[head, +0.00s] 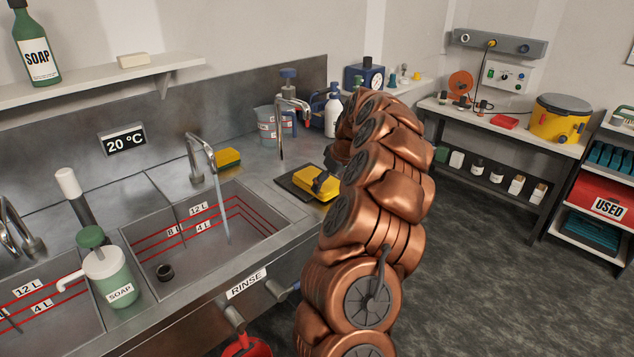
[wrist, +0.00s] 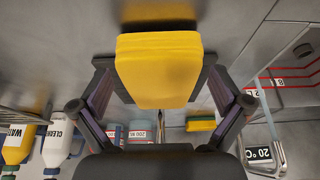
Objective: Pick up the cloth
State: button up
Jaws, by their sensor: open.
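The yellow cloth (head: 309,180) lies folded on a dark mat (head: 288,184) on the steel counter, right of the rinse sink. In the wrist view the cloth (wrist: 158,70) is a thick yellow block between the two fingers. My gripper (wrist: 160,82) is open, with one finger on each side of the cloth. I cannot tell whether the fingers touch it. In the head view my arm hides most of the gripper, and a dark finger covers part of the cloth.
The rinse sink (head: 267,243) has water running from its tap (head: 205,150). A yellow and green sponge (head: 228,158) lies behind it. A soap dispenser (head: 108,276) stands left of the sink.

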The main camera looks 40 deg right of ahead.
aim_at(317, 175)
jog(key=shift+w+p, duration=1)
jog(key=shift+w, duration=1.45)
jog(key=shift+w+f, duration=0.1)
jog(key=shift+f, duration=0.45)
jog(key=c, duration=1)
jog(key=shift+d+r+b, duration=0.1)
jog(key=shift+r+b, duration=0.6)
jog(key=shift+r, duration=1.05)
jog(key=shift+s+a+b, duration=0.2)
jog(key=shift+s+a, duration=0.1)
jog(key=shift+s, duration=0.35)
jog(key=shift+s+a+b, duration=0.15)
jog(key=shift+s+a, duration=0.1)
jog(key=shift+s, duration=0.35)
jog(key=s+a+b, duration=0.1)
jog(key=s, duration=0.3)
jog(key=s+a+r+b, duration=0.1)
jog(key=s, duration=0.3)
jog(key=s+a+b, duration=0.1)
jog(key=s+a, duration=0.1)
jog(key=s, duration=0.2)
jog(key=shift+s+a+r, duration=0.1)
jog(key=shift+s+r, duration=0.2)
